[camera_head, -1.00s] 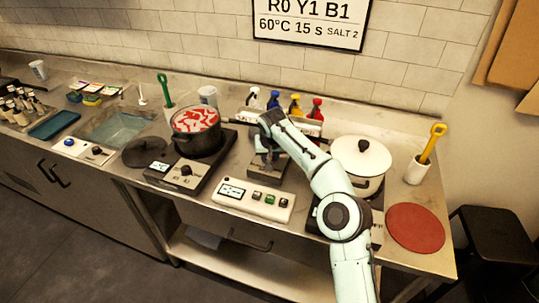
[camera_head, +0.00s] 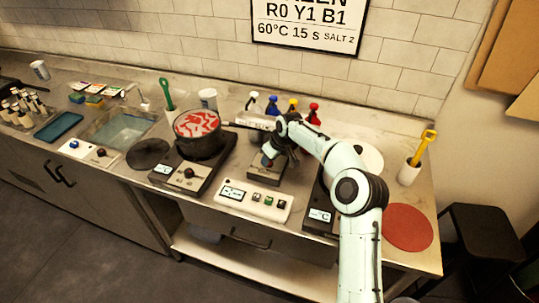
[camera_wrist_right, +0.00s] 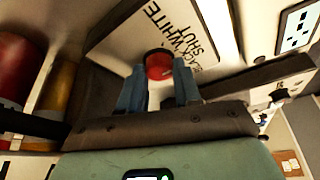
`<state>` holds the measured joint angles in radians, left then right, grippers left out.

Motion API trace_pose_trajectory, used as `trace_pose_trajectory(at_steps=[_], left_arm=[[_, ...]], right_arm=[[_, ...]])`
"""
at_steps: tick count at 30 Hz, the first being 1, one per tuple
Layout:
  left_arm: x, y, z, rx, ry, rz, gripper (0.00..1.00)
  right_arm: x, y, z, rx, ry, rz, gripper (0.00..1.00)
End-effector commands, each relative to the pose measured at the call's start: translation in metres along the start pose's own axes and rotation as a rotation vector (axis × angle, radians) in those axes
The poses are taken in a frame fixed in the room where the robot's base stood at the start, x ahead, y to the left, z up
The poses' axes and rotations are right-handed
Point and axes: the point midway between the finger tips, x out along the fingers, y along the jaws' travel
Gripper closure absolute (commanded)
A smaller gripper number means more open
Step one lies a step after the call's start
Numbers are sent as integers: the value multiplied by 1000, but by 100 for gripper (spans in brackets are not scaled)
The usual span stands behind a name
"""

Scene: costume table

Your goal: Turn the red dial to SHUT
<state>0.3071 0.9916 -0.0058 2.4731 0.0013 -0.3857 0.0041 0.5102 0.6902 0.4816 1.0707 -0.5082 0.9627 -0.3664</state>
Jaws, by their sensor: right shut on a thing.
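The red dial (camera_wrist_right: 158,65) is on a pale panel (camera_wrist_right: 125,45) printed BLACK, WHITE and SHUT, seen in the right wrist view. The blue fingers of my right gripper (camera_wrist_right: 158,84) are shut on the dial, one on each side. The words lie beside and beyond the dial. I cannot tell which word it points to. In the head view my right gripper (camera_head: 270,158) reaches down to a small box (camera_head: 265,174) behind the white button panel, and hides the dial there. My left gripper is not in view.
Left of the box, a black pot (camera_head: 198,142) with red and white contents stands on a hotplate (camera_head: 190,172). Colored bottles (camera_head: 293,106) stand behind my gripper. A white-lidded pot (camera_head: 370,157) is partly behind my right arm. A red round mat (camera_head: 408,228) lies at the right.

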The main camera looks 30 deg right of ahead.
Motion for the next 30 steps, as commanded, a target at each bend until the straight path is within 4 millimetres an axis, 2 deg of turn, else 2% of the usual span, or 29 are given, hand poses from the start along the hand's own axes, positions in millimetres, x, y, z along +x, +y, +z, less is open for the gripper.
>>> trace_pose_trajectory(at_steps=[18,19,21,30], left_arm=[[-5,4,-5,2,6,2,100],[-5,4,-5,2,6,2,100],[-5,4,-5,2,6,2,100],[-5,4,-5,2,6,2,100]], right_arm=[[0,1,0,-44,1,-15,97],[0,1,0,-44,1,-15,64],[0,1,0,-43,1,-15,42],[-1,1,0,-43,1,-16,42]])
